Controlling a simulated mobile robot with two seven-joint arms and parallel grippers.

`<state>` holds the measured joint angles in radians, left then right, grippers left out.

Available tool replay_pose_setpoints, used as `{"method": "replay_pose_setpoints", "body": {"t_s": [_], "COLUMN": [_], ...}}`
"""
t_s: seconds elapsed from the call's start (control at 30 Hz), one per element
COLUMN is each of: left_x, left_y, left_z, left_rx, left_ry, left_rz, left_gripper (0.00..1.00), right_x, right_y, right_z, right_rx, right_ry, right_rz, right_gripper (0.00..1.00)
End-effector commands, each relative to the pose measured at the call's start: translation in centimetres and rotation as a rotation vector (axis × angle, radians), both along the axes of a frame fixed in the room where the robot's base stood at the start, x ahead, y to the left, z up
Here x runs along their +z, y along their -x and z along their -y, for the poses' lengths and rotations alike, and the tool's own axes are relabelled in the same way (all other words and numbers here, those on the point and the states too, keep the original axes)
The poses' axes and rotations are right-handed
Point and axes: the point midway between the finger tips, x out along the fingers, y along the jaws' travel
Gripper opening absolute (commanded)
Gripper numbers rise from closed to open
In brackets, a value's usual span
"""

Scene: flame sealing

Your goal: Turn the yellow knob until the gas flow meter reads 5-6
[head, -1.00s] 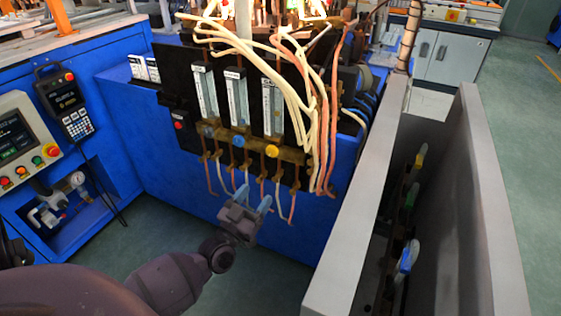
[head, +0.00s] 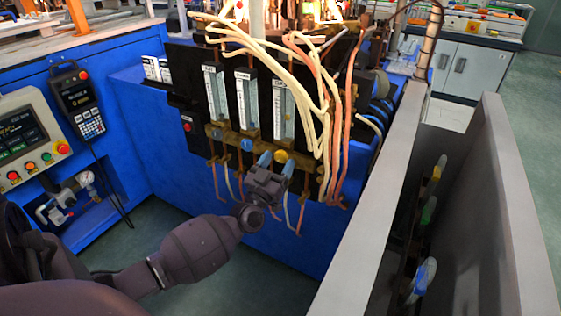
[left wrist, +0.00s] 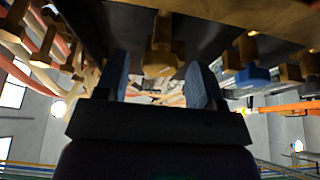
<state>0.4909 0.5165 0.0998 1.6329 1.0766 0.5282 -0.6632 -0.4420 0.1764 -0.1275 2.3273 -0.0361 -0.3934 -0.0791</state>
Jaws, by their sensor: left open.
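The yellow knob (head: 281,157) is on the brass fitting under the rightmost flow meter (head: 284,108), whose reading is too small to make out. My left gripper (head: 276,164) is just in front of and slightly below the knob, its blue fingers pointing up at the panel. In the left wrist view the yellow knob (left wrist: 160,60) appears between the two spread fingers, just beyond their tips, with gaps on both sides. The left gripper is open and holds nothing. My right gripper is not in view.
Cream and orange hoses (head: 325,130) hang close at the right, and thin copper tubes hang below. A grey wall panel (head: 375,200) stands at the right.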

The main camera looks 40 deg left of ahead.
Motion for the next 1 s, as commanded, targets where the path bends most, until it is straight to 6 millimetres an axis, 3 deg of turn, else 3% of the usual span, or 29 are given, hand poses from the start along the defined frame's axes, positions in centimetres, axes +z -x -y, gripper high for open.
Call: {"method": "replay_pose_setpoints", "body": {"t_s": [0.47, 0.77, 1.0], "left_x": [0.4, 0.4, 1.0], "left_y": [-0.9, -0.9, -1.0], "left_z": [-0.2, -0.2, -0.2], "left_rx": [0.000, 0.000, 0.002], "left_ry": [0.001, 0.001, 0.073], "left_rz": [0.000, 0.000, 0.023], "left_gripper": [0.61, 0.15, 0.14], "right_x": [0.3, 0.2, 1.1], "right_y": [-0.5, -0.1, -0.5], "right_z": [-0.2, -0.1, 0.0], "right_rx": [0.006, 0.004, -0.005], "right_ry": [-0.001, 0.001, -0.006], "right_rz": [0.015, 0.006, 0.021], "right_gripper": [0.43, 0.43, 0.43]}}
